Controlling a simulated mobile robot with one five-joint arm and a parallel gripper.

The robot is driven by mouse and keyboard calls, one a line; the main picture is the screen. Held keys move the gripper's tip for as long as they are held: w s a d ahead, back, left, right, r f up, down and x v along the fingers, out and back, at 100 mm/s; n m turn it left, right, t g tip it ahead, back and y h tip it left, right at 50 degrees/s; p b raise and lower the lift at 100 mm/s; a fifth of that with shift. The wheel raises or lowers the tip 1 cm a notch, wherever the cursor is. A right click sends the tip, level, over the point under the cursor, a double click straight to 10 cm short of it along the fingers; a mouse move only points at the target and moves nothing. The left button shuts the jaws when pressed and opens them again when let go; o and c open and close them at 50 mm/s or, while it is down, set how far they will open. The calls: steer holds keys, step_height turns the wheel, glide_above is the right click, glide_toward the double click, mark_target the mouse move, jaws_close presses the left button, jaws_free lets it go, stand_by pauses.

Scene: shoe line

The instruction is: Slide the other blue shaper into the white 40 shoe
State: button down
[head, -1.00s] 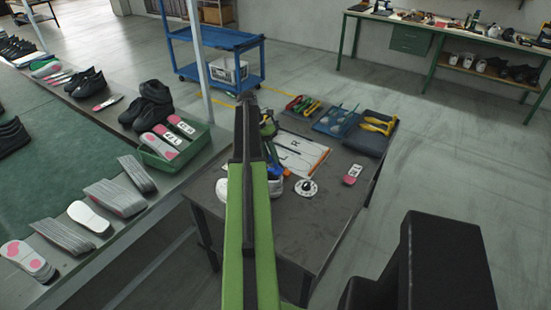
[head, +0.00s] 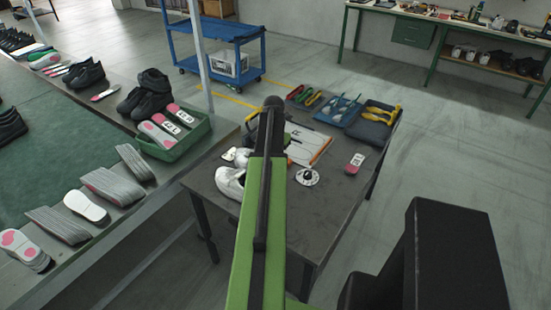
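A white shoe (head: 230,182) lies at the left edge of the dark work table (head: 325,205), partly covered by my green arm. A smaller white item (head: 241,157) lies just behind it; I cannot tell whether it is a second shoe. No size number is readable on either. A blue tray (head: 325,108) at the back of the table holds small pale blue pieces, too small to identify as shapers. No blue shaper shows clearly. My arm reaches over the table and hides its own gripper, so neither its fingers nor anything in them can be seen.
A round white dial (head: 307,177) and a pink-and-white labelled piece (head: 355,163) lie on the table's right half. Yellow-handled tools (head: 381,113) lie on a dark pad at the back right. A green crate (head: 172,151) with insoles stands on the left bench.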

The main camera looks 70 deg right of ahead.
steer(key=shift+s, duration=0.1)
steer(key=c, duration=1.1)
jaws_free()
steer(key=shift+c, duration=0.2)
steer(key=shift+r, duration=0.1)
steer(key=shift+r+p, duration=1.35)
steer(key=shift+p, duration=0.15)
step_height(320, 180, up, 7)
steer(key=p, duration=0.7)
steer(key=shift+r, duration=0.1)
